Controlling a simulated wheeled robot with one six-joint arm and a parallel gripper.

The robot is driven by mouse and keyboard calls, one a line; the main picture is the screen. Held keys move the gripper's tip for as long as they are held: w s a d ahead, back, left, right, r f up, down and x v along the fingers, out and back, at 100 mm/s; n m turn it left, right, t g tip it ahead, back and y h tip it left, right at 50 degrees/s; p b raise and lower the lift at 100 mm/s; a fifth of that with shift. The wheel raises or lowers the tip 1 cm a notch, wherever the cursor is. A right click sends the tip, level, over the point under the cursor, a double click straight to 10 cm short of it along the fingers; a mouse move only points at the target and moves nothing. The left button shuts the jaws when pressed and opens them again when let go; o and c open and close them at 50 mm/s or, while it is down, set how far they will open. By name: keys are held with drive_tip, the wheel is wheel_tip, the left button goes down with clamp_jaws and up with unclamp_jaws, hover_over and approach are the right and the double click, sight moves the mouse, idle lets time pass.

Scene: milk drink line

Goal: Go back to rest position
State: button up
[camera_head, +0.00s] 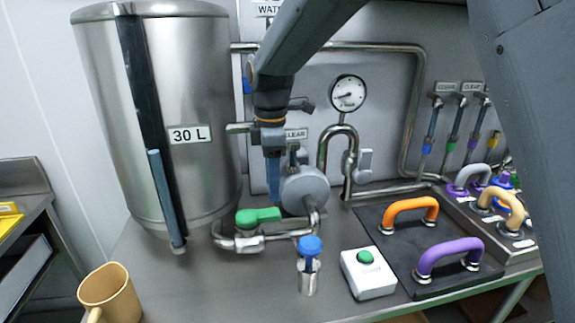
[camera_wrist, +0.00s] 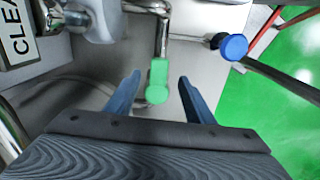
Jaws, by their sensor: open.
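My gripper (camera_wrist: 160,92) is open and empty in the wrist view, its two blue fingers spread apart. The green valve handle (camera_wrist: 157,80) shows between and beyond the fingers, with no visible contact. In the head view my gripper (camera_head: 273,185) hangs pointing down, above and behind the green valve handle (camera_head: 258,215) on the pipe at the tank's foot. From this side its fingers overlap, so the gap between them is hidden. My arm reaches in from the top right.
A steel 30 L tank (camera_head: 185,90) stands at left. A blue-capped valve (camera_head: 310,247), a white box with a green button (camera_head: 367,272) and a black plate with orange (camera_head: 410,208) and purple handles (camera_head: 450,254) are at right. A tan mug (camera_head: 112,292) stands front left.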

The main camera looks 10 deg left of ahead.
drive_tip(key=s+d+f+m, duration=0.2)
drive_tip(key=d+m, duration=0.3)
drive_tip(key=d, duration=0.5)
drive_tip(key=s+d+f+m, duration=0.15)
drive_tip(key=d+m, duration=0.35)
drive_tip(key=d, duration=0.5)
drive_tip(key=s+d+f+m, duration=0.3)
drive_tip(key=s+d+m, duration=0.3)
drive_tip(key=d, duration=0.1)
drive_tip(key=s+d+f+m+t, duration=0.1)
drive_tip(key=s+d+f+m, duration=0.2)
drive_tip(key=s+d+m, duration=0.3)
drive_tip(key=shift+s+d, duration=0.25)
drive_tip(key=shift+d, duration=0.6)
